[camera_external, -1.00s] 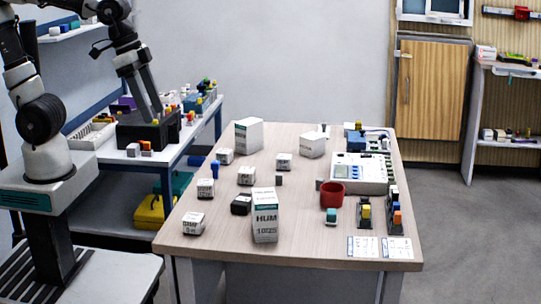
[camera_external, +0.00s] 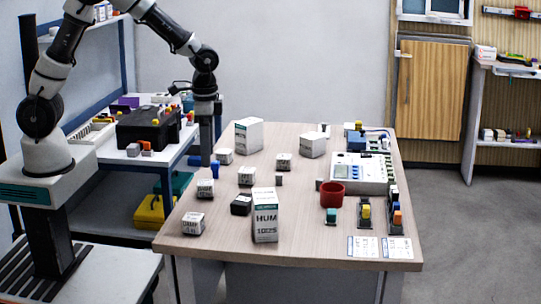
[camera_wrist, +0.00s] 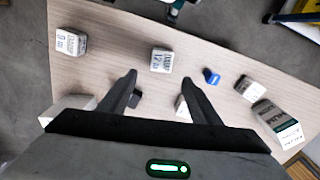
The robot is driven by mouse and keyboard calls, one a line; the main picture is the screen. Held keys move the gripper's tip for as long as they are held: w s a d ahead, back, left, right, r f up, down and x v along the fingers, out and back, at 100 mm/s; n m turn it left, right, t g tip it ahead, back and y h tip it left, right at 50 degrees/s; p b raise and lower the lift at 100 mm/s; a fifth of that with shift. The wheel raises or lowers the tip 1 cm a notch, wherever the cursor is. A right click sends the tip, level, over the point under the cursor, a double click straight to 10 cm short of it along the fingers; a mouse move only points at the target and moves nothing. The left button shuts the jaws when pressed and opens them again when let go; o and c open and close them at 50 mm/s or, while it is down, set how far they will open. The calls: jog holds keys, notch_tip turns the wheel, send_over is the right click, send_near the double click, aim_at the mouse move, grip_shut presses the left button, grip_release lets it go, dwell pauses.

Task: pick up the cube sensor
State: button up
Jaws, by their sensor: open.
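Several white labelled cubes stand on the wooden table (camera_external: 330,240), including one at the back left (camera_external: 226,157), one at the left (camera_external: 205,188) and one at the front left (camera_external: 194,223). I cannot tell which of them is the cube sensor. My gripper (camera_external: 206,163) points down above the table's back left edge, close to a small blue object (camera_external: 214,170). In the wrist view my gripper (camera_wrist: 160,80) is open and empty. A white cube (camera_wrist: 160,60) shows just beyond its fingertips, and another (camera_wrist: 70,41) lies further left.
A tall HUM box (camera_external: 265,214) stands at the front. White boxes (camera_external: 249,134) stand at the back. A red cup (camera_external: 332,195) and a white device (camera_external: 358,174) are on the right.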

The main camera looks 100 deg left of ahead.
aim_at(210, 182)
notch_tip(210, 182, down, 10)
jog(key=shift+a+f+b, duration=0.15)
jog(key=shift+f+b, duration=0.1)
jog(key=shift+b, duration=0.45)
jog(key=shift+c, duration=0.5)
jog(key=c, duration=1)
